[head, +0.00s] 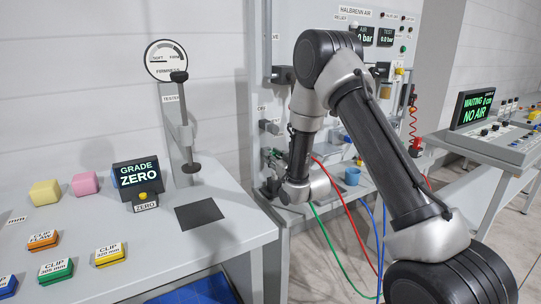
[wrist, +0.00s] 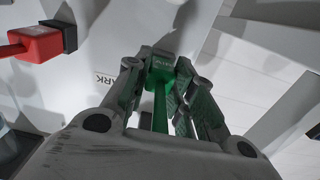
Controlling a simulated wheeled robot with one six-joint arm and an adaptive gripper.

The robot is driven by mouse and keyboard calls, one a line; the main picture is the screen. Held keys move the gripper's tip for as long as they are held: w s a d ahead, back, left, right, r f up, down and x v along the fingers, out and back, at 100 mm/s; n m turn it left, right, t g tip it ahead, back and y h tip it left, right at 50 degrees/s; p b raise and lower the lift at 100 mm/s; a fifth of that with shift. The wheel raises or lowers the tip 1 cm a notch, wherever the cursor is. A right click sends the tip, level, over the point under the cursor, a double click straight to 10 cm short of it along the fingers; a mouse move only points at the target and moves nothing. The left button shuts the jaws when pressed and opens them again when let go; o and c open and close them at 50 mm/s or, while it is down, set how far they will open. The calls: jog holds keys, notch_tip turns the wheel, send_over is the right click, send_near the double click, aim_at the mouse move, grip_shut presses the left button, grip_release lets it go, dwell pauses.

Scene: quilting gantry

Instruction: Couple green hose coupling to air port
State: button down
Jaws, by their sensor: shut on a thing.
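My gripper (head: 271,160) is low at the left edge of the air panel. In the wrist view my gripper (wrist: 157,72) is shut on the green hose coupling (wrist: 161,66), with its fingers on both sides of it. A green stem runs back from the coupling between the fingers. In the head view the coupling is small and mostly hidden by the gripper. The green hose (head: 330,243) hangs below my wrist. Dark fittings stick out of the panel's left side, one upper (head: 283,75) and one lower (head: 268,127). I cannot tell which is the air port.
Red and blue hoses hang under the panel. A blue cup (head: 352,176) stands on its ledge. The tester bench (head: 190,250) is at left; a console (head: 490,145) reads "NO AIR".

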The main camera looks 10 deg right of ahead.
jog(key=shift+v, duration=1.8)
jog(key=s+d+f+m+h, duration=0.1)
jog(key=s+d+f+h, duration=0.1)
jog(key=s+d+f+m+h, duration=0.1)
jog(key=d+f, duration=0.2)
jog(key=s+d+f+m+h, duration=0.1)
jog(key=s+d+f+h, duration=0.1)
jog(key=d, duration=0.1)
jog(key=shift+s+f+m+t+h, duration=0.3)
jog(key=shift+f+t, duration=0.1)
jog(key=s, duration=0.1)
jog(key=s+r, duration=0.1)
jog(key=s, duration=0.3)
jog(key=shift+s+a+r, duration=0.1)
jog(key=shift+r, duration=0.3)
